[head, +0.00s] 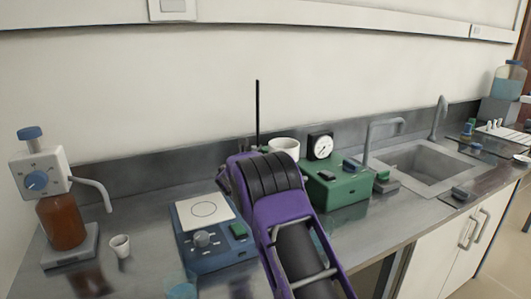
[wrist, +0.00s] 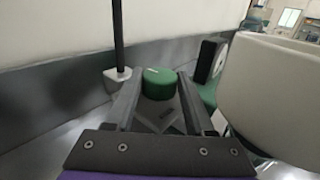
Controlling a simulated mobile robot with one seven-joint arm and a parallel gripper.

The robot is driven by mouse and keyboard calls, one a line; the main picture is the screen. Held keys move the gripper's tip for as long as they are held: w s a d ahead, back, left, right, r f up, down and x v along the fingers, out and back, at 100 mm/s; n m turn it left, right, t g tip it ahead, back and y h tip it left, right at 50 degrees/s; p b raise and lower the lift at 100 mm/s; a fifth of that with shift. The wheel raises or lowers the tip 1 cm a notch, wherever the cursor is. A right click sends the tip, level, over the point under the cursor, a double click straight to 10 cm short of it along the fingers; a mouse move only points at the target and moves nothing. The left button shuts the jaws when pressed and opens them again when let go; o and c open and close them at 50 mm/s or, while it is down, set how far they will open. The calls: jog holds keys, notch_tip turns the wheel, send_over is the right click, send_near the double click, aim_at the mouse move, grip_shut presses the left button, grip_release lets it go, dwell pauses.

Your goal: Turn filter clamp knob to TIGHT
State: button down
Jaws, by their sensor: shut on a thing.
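The fingers are shut on the knob, one on each side. No marking on the knob can be read, so its setting cannot be told. In the head view, my purple and black arm hides the gripper and most of the knob. The rod (head: 258,112) rises behind my arm.
A white round vessel (wrist: 268,85) stands close on the right of my gripper; it also shows in the head view (head: 284,145). A green pump box with a gauge (head: 320,147) is farther right. A blue stirrer plate (head: 205,210) stands to the left of my arm.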

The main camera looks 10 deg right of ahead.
jog(key=shift+w+a+r+m+g+h+p, duration=0.1)
jog(key=shift+r+m+g+h+p, duration=0.1)
jog(key=shift+m+g+h+p, duration=0.4)
jog(key=shift+w+m+g+h+p, duration=0.2)
jog(key=shift+m+g+h+p, duration=0.5)
jog(key=shift+m+g+h, duration=0.75)
jog(key=shift+h, duration=0.25)
jog(key=shift+g, duration=0.45)
jog(key=shift+a, duration=0.1)
jog(key=c, duration=0.5)
grip_release()
jog(key=shift+f, duration=0.15)
jog(key=shift+s+a, duration=0.1)
